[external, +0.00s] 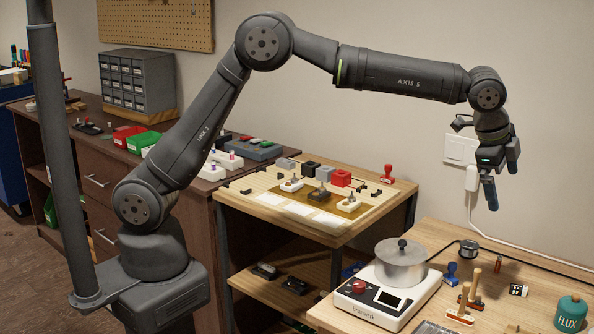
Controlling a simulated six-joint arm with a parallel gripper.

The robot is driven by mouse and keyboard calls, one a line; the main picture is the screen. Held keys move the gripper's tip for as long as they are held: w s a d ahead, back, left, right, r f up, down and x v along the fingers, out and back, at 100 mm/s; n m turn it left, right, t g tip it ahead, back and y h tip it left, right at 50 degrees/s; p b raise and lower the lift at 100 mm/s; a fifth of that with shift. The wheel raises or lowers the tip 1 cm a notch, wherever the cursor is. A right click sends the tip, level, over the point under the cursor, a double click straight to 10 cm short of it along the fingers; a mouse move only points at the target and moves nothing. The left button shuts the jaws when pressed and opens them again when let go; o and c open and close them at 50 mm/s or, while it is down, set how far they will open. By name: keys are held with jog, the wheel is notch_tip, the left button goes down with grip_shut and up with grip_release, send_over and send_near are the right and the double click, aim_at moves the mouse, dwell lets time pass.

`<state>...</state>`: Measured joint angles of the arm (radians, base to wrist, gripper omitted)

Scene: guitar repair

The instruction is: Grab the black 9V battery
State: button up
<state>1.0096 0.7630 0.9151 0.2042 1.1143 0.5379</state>
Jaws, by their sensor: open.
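A small black-and-white block (518,290) lies on the right-hand wooden table; it may be the black 9V battery, but it is too small to be sure. My gripper (491,194) hangs in the air above the back of that table, fingers pointing down. It is open, and nothing shows between its fingers. It is well above the block and to its left in the picture.
A white cable (520,252) runs along the wall.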

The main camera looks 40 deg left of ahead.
jog(key=c, duration=1.1)
jog(key=n+g+h, duration=0.2)
jog(key=n+g, duration=0.1)
send_near(515, 286)
jog(key=shift+x, duration=4.05)
